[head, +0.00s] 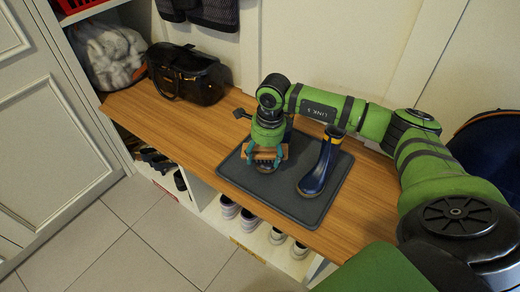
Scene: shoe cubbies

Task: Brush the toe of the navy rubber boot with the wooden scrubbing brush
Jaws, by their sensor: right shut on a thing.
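The navy rubber boot (321,168) stands upright on a dark grey mat (283,204) on the wooden bench top. Its toe points toward the front of the bench, and a yellowish line runs along its sole. My right gripper (266,157) points down over the left part of the mat, to the left of the boot. It is shut on the wooden scrubbing brush (270,153), whose brown block shows between the teal fingers. The brush is apart from the boot. Whether its bristles touch the mat, I cannot tell. My left gripper is out of view.
A black handbag (186,75) stands at the back left of the bench (200,130). Several shoes (250,219) sit in cubbies below. A blue bag (492,150) is at the far right behind my arm.

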